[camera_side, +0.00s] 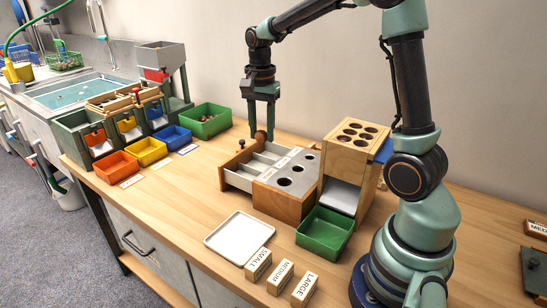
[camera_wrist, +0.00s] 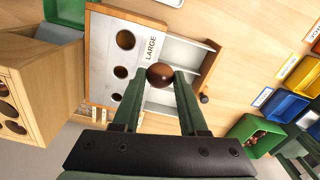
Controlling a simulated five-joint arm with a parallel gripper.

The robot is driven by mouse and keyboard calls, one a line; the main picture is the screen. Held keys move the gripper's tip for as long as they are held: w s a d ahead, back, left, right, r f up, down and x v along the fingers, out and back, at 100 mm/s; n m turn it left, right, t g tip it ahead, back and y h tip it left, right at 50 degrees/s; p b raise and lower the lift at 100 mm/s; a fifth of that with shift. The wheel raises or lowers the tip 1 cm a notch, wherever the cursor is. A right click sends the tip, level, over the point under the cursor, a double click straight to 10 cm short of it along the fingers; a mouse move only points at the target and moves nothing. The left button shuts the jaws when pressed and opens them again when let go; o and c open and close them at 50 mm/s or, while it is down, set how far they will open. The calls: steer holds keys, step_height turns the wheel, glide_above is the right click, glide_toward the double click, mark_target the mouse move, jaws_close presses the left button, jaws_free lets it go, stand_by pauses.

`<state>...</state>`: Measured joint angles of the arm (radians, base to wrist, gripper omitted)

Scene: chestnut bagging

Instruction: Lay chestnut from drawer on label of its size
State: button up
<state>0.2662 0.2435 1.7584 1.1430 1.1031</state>
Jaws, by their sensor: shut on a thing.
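My gripper (camera_side: 262,132) is shut on a brown chestnut (camera_side: 260,137), which shows between the fingertips in the wrist view (camera_wrist: 160,75). It holds the chestnut over or at the back of the open drawer (camera_side: 240,181); the exact height is hard to tell. The drawer's white compartments look empty where visible. The drawer belongs to a sizing box (camera_side: 265,200) with several round holes and a LARGE marking on top in the wrist view. Three wooden label blocks stand at the front: SMALL (camera_side: 258,264), MEDIUM (camera_side: 280,278) and LARGE (camera_side: 304,290).
A white tray (camera_side: 239,238) lies empty behind the labels. A green bin (camera_side: 325,233) and a tall wooden box with holes (camera_side: 352,150) stand right of the drawer. Orange (camera_side: 117,167), yellow (camera_side: 147,151) and blue (camera_side: 172,137) bins stand left.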

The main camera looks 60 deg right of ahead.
mark_target(268, 174)
steer(key=shift+s+a+f, duration=0.1)
steer(key=shift+s+f, duration=0.2)
steer(key=shift+f, duration=1)
steer(key=shift+s+d+f, duration=0.1)
steer(key=shift+s+f, duration=0.25)
steer(key=shift+f, duration=0.95)
steer(key=shift+s+a+f, duration=0.1)
steer(key=shift+s+f, duration=0.2)
steer(key=shift+f, duration=1)
steer(key=shift+f, duration=0.6)
steer(key=o, duration=1.1)
steer(key=shift+o, duration=0.2)
steer(key=shift+o, duration=0.9)
